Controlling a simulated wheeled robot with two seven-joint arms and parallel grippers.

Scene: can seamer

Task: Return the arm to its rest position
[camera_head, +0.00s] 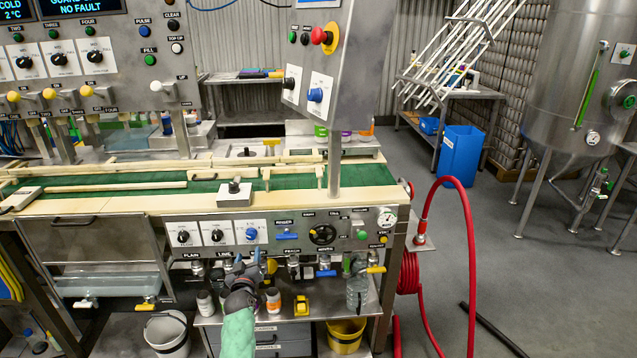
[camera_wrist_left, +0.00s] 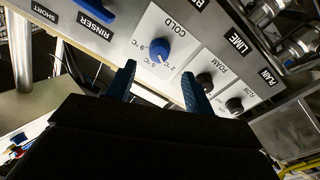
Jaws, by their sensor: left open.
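My left gripper (camera_head: 256,264) is in front of the can seamer's lower panel, just below the blue knob (camera_head: 251,234) in the head view. Its arm, with a green sleeve, comes up from the bottom edge. In the left wrist view its two blue fingers (camera_wrist_left: 158,84) are apart with nothing between them. The blue knob, marked COLD, shows beyond the fingertips in the wrist view (camera_wrist_left: 160,49), apart from them. Two black knobs (camera_head: 199,236) sit to its left in the head view. My right gripper is not in view.
The panel (camera_head: 300,231) has a gauge, valves and switches on its right. Below it, a shelf (camera_head: 215,320) holds bottles and a yellow item. Buckets stand at the lower left (camera_head: 167,333) and a yellow one (camera_head: 345,335) at the right. A red hose (camera_head: 468,230) loops right of the machine.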

